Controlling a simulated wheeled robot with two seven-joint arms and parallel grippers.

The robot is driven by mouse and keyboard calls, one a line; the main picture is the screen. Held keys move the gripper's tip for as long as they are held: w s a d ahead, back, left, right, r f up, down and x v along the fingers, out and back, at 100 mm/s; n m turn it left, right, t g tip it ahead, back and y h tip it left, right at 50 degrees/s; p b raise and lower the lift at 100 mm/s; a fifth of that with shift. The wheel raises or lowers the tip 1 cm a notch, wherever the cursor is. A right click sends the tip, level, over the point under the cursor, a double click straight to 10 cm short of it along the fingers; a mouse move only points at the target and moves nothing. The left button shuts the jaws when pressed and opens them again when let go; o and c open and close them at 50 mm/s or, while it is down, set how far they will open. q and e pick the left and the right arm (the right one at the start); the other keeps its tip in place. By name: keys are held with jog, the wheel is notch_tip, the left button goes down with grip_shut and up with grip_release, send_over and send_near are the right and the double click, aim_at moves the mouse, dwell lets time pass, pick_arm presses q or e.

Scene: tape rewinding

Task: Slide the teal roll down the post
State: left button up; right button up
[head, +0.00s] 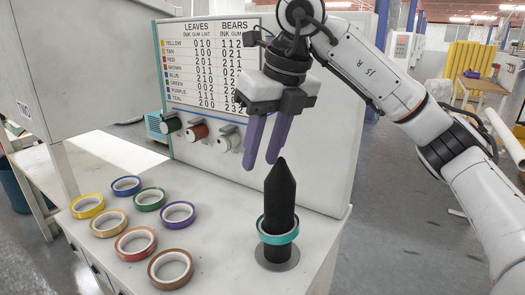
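The teal roll (279,238) is around the black pointed post (280,195), low on its shaft. It looks slightly tilted and sits above the grey round base (287,266) of the post, with a short piece of dark shaft showing between them. My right gripper (261,162) is above and a little left of the post's tip. Its two purple fingers point down, apart, with nothing between them. It does not touch the roll. My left gripper is not in view.
Several loose rolls lie on the white table left of the post, among them a purple one (178,221) and a brown one (188,268). A panel with a chart (210,60) and several spools (199,133) stands behind. The table's right edge is close to the post.

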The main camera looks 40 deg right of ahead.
jog(key=p+v, duration=0.3)
jog(key=v, duration=0.7)
jog(key=shift+r, duration=0.15)
dwell(0.4)
